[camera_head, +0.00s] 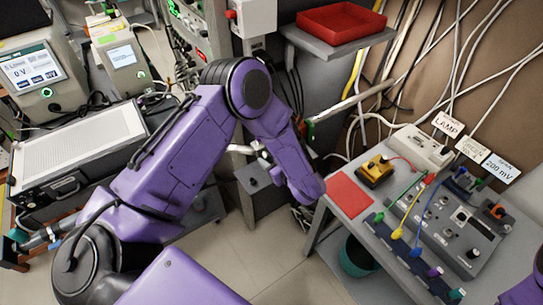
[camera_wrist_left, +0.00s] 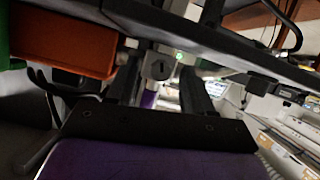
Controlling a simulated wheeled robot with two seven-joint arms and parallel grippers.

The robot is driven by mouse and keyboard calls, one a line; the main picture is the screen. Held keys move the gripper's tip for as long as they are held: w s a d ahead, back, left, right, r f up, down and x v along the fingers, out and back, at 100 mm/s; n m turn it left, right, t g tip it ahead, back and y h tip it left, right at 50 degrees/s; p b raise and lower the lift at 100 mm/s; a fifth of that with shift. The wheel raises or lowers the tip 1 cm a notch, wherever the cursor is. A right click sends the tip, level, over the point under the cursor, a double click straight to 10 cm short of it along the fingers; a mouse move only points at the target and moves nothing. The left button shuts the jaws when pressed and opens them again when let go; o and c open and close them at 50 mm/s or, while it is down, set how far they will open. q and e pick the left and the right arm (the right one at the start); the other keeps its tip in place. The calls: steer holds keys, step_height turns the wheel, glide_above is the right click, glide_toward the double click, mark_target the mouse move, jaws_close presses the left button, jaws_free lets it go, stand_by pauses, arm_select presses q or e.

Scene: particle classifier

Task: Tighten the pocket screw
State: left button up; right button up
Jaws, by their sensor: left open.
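In the left wrist view my left gripper (camera_wrist_left: 161,80) is open, with its two dark fingers pointing up and away. Beyond and between the fingers is a grey metal fitting (camera_wrist_left: 158,66) with a dark slot-like mark. I cannot tell whether this is the pocket screw, or whether a finger touches it. In the head view my purple left arm bends over at the elbow and its wrist end points down in the middle. The fingers are hidden there and no pocket screw can be made out. My right gripper is not in view.
A metal pipe (camera_head: 362,97) runs behind my left wrist. A red tray (camera_head: 340,22) stands on a grey shelf. At the right, a bench carries a red mat (camera_head: 348,194), a yellow box (camera_head: 376,171) and a grey panel (camera_head: 447,228) with cables. Instruments (camera_head: 35,80) stand at the left.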

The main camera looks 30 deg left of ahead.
arm_select(q)
steer(key=shift+s+r, duration=0.1)
steer(key=shift+s, duration=0.05)
jaws_close()
steer(key=shift+d+m+g, duration=0.1)
steer(key=shift+m+g, duration=0.3)
steer(key=shift+m, duration=0.2)
jaws_free()
